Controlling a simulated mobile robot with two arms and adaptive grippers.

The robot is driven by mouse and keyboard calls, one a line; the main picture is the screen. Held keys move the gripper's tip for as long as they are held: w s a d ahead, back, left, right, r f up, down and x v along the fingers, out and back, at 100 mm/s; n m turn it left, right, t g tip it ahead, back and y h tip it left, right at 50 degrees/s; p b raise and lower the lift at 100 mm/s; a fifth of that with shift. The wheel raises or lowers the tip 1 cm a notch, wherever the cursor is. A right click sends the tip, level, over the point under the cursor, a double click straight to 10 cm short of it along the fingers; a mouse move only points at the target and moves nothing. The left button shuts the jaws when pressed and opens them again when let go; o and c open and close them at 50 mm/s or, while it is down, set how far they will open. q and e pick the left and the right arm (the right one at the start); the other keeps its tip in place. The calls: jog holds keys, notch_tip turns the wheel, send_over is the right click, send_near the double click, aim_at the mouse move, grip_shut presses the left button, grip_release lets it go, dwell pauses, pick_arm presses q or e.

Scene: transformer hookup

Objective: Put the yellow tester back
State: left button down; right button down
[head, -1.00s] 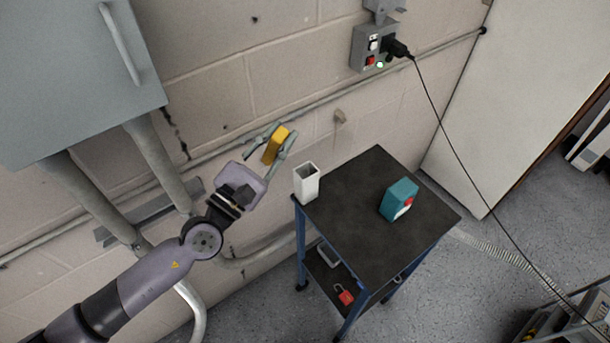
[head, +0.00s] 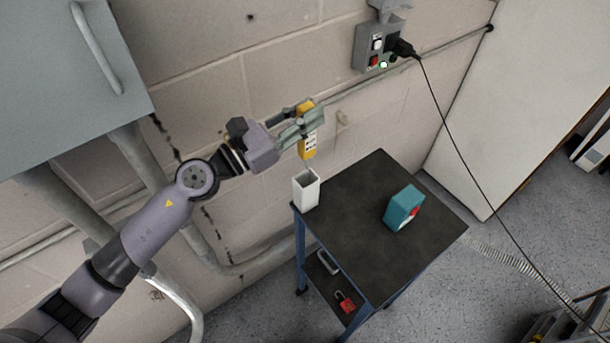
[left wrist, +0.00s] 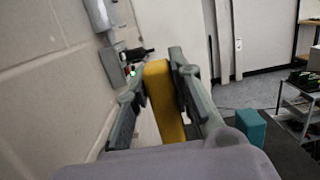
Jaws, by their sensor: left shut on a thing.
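The yellow tester (head: 308,146) is upright, held in my left gripper (head: 304,121), which is shut on its upper part. The tester's lower face carries a pale label with dark marks. It hangs just above the open top of a white square holder (head: 306,188), apart from it as far as I can tell. The holder stands at the back left corner of the dark cart top (head: 345,235). In the left wrist view the tester (left wrist: 163,100) shows between the two fingers; the holder is hidden there. My right gripper is not in view.
A teal box (head: 404,207) with a red part stands on the cart's right side; it also shows in the left wrist view (left wrist: 250,127). A wall socket box (head: 374,48) has a black plug and a cable (head: 462,150) hanging right. A red padlock (head: 345,301) lies on the lower shelf.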

aim_at(300, 148)
pick_arm(q)
notch_tip(300, 148, down, 8)
jog(key=shift+f+b, duration=0.1)
jog(key=shift+b, duration=0.95)
jog(key=shift+f, duration=2.6)
jog(key=shift+s+f+b, duration=0.1)
jog(key=shift+b, duration=0.3)
jog(key=c, duration=1.5)
grip_release()
jog(key=shift+o, duration=0.4)
